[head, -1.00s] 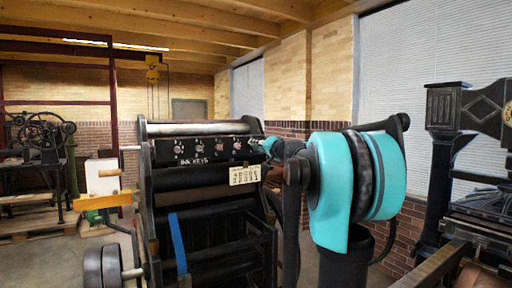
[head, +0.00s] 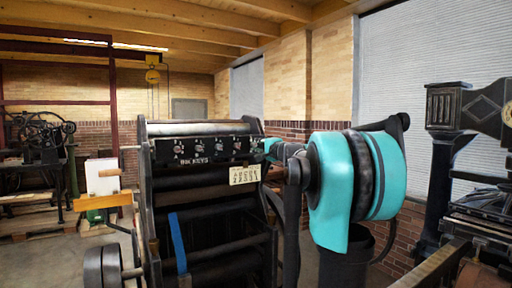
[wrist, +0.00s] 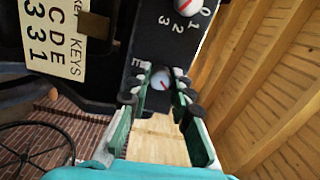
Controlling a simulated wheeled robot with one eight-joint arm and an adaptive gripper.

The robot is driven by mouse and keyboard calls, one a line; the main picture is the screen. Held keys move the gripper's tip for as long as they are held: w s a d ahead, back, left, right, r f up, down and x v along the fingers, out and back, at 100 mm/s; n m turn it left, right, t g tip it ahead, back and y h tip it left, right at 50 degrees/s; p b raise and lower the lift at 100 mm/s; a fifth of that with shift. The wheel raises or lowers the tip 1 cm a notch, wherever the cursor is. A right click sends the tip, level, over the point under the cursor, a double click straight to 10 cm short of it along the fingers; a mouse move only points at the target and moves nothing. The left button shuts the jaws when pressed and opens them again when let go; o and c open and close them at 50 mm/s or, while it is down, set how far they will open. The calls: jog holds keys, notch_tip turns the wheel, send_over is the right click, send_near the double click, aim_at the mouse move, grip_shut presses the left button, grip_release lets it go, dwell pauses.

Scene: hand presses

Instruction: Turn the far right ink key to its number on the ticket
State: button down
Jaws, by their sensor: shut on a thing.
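The far right ink key (wrist: 160,80), marked E, is a white round knob with a slanted red line. It sits between my gripper's fingertips (wrist: 156,82) in the wrist view, and the gripper is shut on it. The fingers hide the numbers around this key. In the head view my gripper (head: 263,147) is at the right end of the black ink key panel (head: 228,157) and hides the key. The cream ticket (wrist: 58,38) shows C, D and E above 3, 3 and 1 in the wrist view; it hangs below the panel in the head view (head: 244,175).
The neighbouring key (wrist: 189,6), with numbers 0 to 3 beside it, lies close to my fingers in the wrist view. Another press (head: 460,140) stands at the right.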

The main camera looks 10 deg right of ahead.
dwell(0.4)
jog(key=c, duration=1.3)
grip_release()
jog(key=shift+c, duration=0.2)
jog(key=v, duration=1.2)
